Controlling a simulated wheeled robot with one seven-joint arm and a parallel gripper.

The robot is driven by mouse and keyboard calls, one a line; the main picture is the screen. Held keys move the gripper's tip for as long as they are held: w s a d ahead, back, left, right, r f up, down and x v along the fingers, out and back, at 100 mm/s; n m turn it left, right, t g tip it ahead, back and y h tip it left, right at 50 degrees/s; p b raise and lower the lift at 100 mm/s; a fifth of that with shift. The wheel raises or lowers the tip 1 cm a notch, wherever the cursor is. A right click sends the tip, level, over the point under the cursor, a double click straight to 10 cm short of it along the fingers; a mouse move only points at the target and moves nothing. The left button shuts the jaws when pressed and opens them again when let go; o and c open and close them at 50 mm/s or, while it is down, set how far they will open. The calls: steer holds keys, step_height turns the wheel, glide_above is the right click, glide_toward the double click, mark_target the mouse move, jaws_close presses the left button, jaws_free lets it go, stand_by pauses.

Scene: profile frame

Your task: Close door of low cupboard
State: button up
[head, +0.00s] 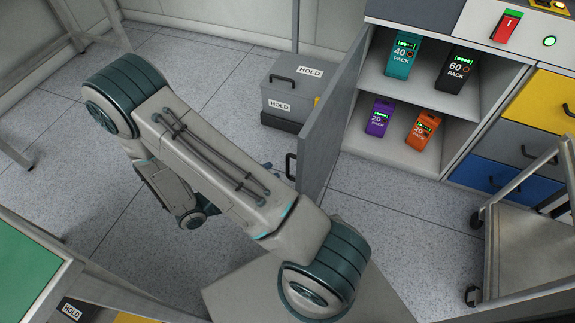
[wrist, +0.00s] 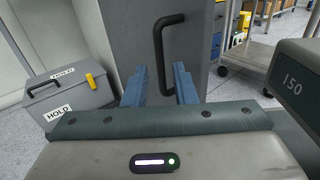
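The low cupboard (head: 398,152) stands open at the upper right of the head view. Its grey door (head: 335,120) is swung far out, and its outer face is turned toward my gripper. The black bar handle (head: 290,167) sits on that face and also shows upright in the wrist view (wrist: 158,58). My gripper (wrist: 160,78) is open, its two blue fingers apart and pointing at the door. The handle appears ahead of and between the fingertips; I cannot tell whether they touch it. In the head view my arm hides most of the gripper.
Several labelled packs stand on the cupboard's shelves, including a teal one (head: 402,55) and an orange one (head: 423,129). A grey HOLD box (head: 290,97) stands on the floor behind the door. A trolley (head: 525,240) is at the right, before coloured drawers (head: 520,150). Floor lies clear below the cupboard.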

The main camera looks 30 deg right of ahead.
mark_target(288, 175)
steer(key=d+b, duration=0.1)
steer(key=d, duration=0.5)
steer(key=shift+d, duration=0.4)
jaws_close()
